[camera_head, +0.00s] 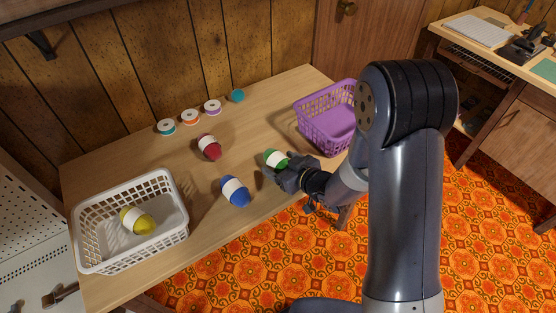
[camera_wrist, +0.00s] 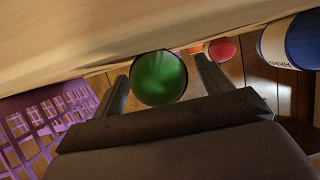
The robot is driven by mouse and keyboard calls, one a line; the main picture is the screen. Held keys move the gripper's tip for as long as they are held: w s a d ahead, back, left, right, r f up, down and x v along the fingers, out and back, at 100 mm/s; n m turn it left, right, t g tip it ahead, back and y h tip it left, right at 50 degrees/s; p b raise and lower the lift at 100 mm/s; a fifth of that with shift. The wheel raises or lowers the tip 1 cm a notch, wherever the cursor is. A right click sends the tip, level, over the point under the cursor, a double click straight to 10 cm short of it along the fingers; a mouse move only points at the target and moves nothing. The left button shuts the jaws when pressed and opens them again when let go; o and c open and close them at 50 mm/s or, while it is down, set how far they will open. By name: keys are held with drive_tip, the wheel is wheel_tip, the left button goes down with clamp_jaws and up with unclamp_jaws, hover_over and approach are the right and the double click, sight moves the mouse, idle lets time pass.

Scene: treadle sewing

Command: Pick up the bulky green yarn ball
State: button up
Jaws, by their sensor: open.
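The green yarn ball (camera_head: 275,159) with a white band lies on the wooden table, right of the middle. In the wrist view its round green end (camera_wrist: 158,78) faces me between the two fingers. My gripper (camera_head: 279,172) is at the ball from the table's front side, low over the top. In the wrist view my gripper (camera_wrist: 161,92) is open, with one finger on each side of the ball. I cannot tell whether either finger touches it. The gripper partly hides the ball in the head view.
A blue yarn ball (camera_head: 236,192) lies close to the left of my gripper, and a red one (camera_head: 209,147) further back. A white basket (camera_head: 88,262) holds a yellow ball (camera_head: 136,220). A purple basket (camera_head: 311,128) stands right. Several spools line the back, including an orange one (camera_head: 190,117).

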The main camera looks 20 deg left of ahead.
drive_tip(key=shift+x, duration=0.9)
drive_tip(key=shift+c, duration=0.2)
